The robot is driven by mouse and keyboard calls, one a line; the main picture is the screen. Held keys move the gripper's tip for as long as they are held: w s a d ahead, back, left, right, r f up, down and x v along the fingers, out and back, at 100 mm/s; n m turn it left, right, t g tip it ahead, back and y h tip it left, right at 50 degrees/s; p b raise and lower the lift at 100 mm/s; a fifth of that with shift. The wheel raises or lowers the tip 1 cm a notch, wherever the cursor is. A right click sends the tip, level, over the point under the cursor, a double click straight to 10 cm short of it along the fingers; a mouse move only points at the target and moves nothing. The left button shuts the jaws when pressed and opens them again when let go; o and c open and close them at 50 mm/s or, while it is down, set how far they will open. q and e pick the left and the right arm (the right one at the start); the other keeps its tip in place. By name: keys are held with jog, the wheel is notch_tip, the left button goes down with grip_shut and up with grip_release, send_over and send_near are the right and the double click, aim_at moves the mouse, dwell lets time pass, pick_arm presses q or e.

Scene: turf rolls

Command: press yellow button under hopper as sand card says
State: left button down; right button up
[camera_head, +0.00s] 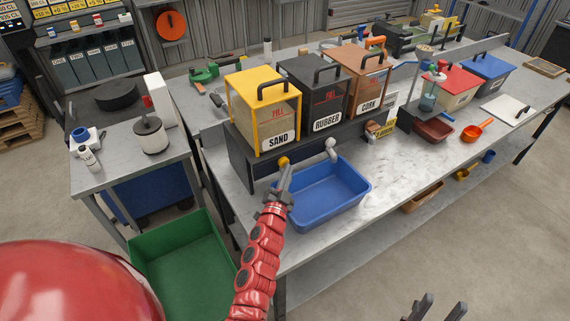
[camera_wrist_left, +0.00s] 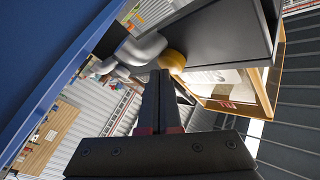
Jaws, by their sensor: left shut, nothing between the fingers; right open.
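The yellow-framed SAND hopper (camera_head: 264,112) stands at the left end of the dark stand, with a red FILL mark on its clear front. The round yellow button (camera_head: 283,161) sits below it on the stand's front; it also shows in the left wrist view (camera_wrist_left: 172,60). My left gripper (camera_head: 286,172) is shut and empty, its tips right at the button; I cannot tell whether they touch it. My right gripper (camera_head: 440,305) is open at the bottom edge, far from the hopper.
A blue tub (camera_head: 330,197) sits on the bench below the button, beside my left gripper. A grey spout (camera_head: 331,147) juts out to the right. RUBBER (camera_head: 327,121) and CORK (camera_head: 369,104) hoppers stand alongside. A green bin (camera_head: 180,266) is on the floor at left.

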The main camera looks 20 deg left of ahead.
pick_arm(q)
jog(key=shift+w+a, duration=0.25)
jog(key=shift+a, duration=0.1)
dwell(0.4)
dwell(0.7)
jog(key=shift+s+d, duration=0.65)
jog(key=shift+d, duration=0.1)
jog(key=s+d+b, duration=0.1)
jog(key=d, duration=0.1)
jog(key=s+d, duration=0.2)
jog(key=shift+b, duration=0.35)
